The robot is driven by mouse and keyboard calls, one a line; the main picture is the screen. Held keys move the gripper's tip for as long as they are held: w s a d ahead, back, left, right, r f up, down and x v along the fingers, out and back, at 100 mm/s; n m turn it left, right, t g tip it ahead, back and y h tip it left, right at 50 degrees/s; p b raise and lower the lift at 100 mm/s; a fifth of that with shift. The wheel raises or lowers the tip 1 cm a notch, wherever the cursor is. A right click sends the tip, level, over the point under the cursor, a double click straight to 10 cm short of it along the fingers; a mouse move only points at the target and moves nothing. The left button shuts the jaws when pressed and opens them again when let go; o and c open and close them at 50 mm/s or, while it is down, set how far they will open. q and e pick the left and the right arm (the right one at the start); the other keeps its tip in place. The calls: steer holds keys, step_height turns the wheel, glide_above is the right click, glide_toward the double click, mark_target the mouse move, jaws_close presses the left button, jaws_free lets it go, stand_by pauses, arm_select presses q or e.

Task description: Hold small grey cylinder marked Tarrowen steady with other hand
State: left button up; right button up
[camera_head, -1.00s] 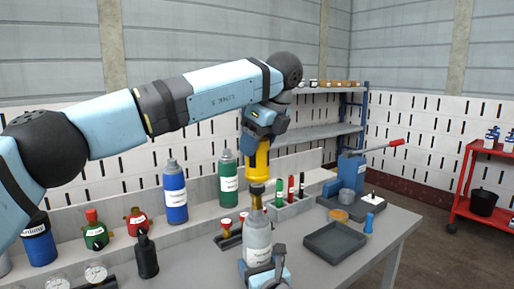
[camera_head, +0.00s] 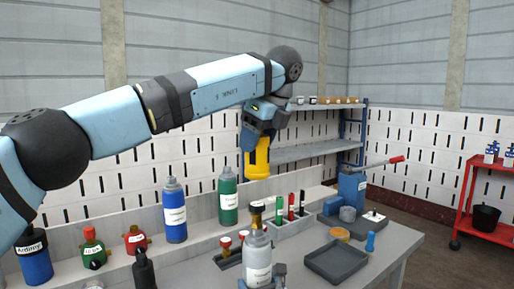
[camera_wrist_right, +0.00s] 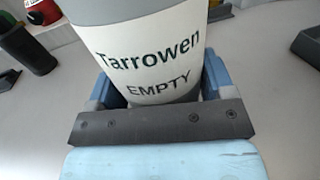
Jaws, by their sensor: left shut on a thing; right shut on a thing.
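The small grey cylinder (camera_head: 258,238) stands upright at the front of the workbench, with a dark and brass valve on top. In the right wrist view its white label (camera_wrist_right: 145,62) reads "Tarrowen EMPTY". My right gripper (camera_wrist_right: 155,100) is shut around its lower body; in the head view this gripper (camera_head: 262,280) is partly cut off at the bottom edge. My left gripper (camera_head: 260,132) is shut on a yellow tool (camera_head: 256,160), held upright above the valve with a visible gap. The tool's upper end is hidden in the jaws.
A blue cylinder (camera_head: 175,215) and a green cylinder (camera_head: 228,195) stand behind. A rack with small coloured tubes (camera_head: 290,222) and an empty dark tray (camera_head: 336,262) are to the right. A press with a red-tipped lever (camera_head: 352,190) stands farther right.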

arm_select(q)
steer(key=shift+r, duration=1.4)
arm_select(e)
steer(key=o, duration=1)
steer(key=v, duration=1.1)
steer(key=shift+s+d, duration=0.1)
steer(key=shift+s, duration=0.2)
arm_select(q)
steer(key=shift+r+p, duration=0.3)
steer(key=shift+r, duration=0.05)
arm_select(e)
steer(key=shift+s+r, duration=0.2)
steer(key=shift+r, duration=0.05)
arm_select(q)
steer(key=shift+r+p, duration=1.9)
steer(key=shift+r, duration=0.3)
arm_select(e)
steer(key=shift+r, duration=1.9)
arm_select(q)
steer(key=shift+f, duration=0.1)
arm_select(e)
steer(key=shift+f, duration=0.1)
